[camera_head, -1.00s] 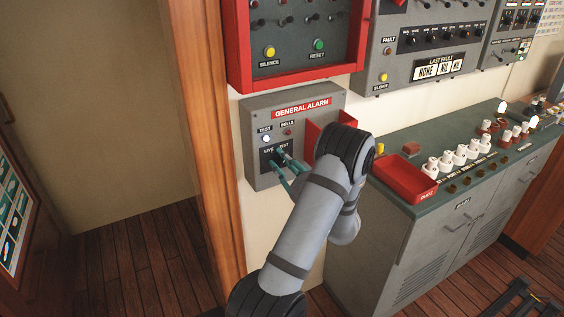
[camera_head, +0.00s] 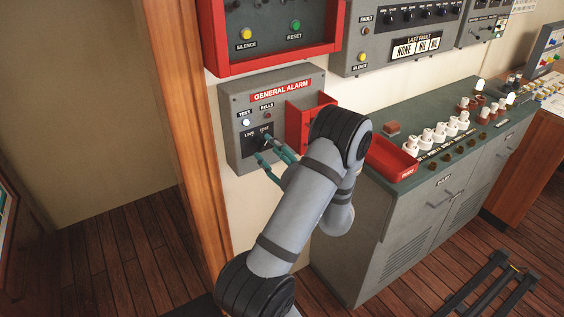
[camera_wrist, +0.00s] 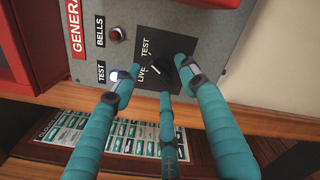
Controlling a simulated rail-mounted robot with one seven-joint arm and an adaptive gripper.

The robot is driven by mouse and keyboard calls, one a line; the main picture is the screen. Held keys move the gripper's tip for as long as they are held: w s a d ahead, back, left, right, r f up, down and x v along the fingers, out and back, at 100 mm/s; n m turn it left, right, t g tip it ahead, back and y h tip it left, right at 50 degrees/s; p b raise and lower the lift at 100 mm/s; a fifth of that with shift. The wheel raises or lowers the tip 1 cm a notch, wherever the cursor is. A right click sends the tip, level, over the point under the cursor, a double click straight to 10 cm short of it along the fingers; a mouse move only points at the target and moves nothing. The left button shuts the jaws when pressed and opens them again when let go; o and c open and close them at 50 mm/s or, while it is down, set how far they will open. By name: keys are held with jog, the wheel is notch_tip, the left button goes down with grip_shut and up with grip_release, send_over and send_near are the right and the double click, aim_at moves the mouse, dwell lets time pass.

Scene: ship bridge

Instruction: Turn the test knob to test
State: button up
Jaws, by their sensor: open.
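The grey general alarm box (camera_head: 235,105) hangs on the wall below a red-framed panel. Its black plate (camera_head: 249,139) reads LIVE and TEST. In the wrist view the black test knob (camera_wrist: 157,69) has a white pointer line; I cannot tell for sure which label it points to. My gripper (camera_head: 266,153) is in front of the plate, its teal fingers spread and empty. In the wrist view my gripper (camera_wrist: 152,80) has fingers to both sides of the knob and one below it; contact is unclear. The TEST lamp (camera_head: 246,123) looks white.
A red holder (camera_head: 298,126) is fixed on the box's right side, close to my wrist. A red tray (camera_head: 392,160) and white switches stand on the console (camera_head: 420,120) at right. A wooden post (camera_head: 190,130) is left of the box. The BELLS lamp (camera_wrist: 116,35) looks dark red.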

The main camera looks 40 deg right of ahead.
aim_at(264, 146)
jog(key=s+a, duration=0.1)
jog(key=s, duration=0.7)
jog(key=shift+a, duration=0.25)
jog(key=w, duration=0.4)
jog(key=w+d, duration=0.1)
jog(key=w, duration=0.3)
jog(key=w+d, duration=0.1)
jog(key=w, duration=0.3)
jog(key=shift+s, duration=0.1)
